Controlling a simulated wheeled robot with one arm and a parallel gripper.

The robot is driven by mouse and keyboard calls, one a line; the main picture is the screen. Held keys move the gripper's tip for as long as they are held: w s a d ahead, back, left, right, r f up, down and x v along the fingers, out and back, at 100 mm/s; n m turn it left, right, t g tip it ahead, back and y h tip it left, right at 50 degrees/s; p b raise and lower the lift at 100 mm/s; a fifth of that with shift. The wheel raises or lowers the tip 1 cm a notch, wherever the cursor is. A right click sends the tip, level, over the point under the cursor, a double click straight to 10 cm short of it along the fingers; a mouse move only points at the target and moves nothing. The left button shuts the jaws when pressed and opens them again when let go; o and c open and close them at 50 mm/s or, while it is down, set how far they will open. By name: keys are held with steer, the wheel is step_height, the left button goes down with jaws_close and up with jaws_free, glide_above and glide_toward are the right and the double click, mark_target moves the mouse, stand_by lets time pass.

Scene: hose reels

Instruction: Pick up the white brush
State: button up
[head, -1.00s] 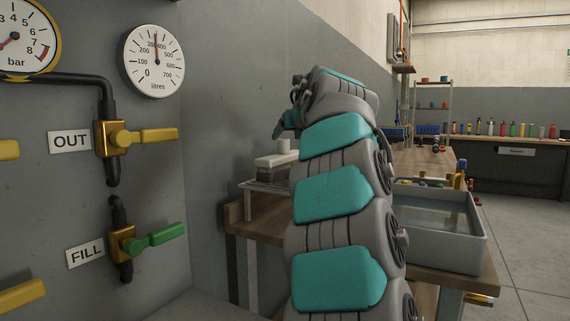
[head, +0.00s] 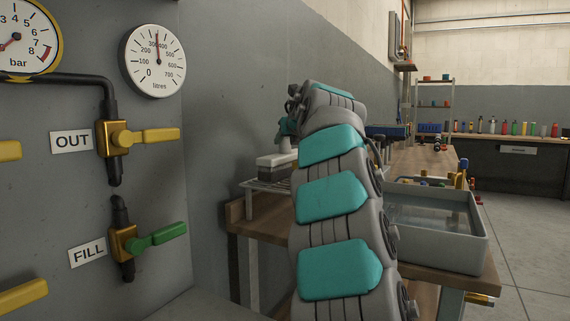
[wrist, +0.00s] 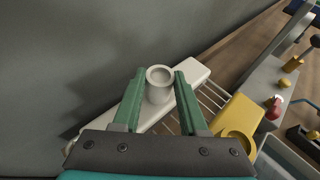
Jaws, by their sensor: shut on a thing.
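The white brush (head: 277,159) has a pale block top, darker bristles below and an upright round knob. In the head view it sits at the wire rack (head: 263,185) on the wooden bench; I cannot tell any gap beneath it. In the wrist view the brush (wrist: 196,73) runs diagonally under my gripper (wrist: 159,79). The two green fingers are shut on its knob, one on each side. In the head view my gripper (head: 286,130) is at the knob, partly hidden by my arm.
A grey basin of water (head: 470,240) stands on the bench to the right. A yellow object (wrist: 240,117) lies close to the right finger in the wrist view. A grey wall (head: 235,110) is close behind. A panel with valves (head: 115,138) and gauges is at left.

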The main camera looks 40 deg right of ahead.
jaws_close()
stand_by(0.8)
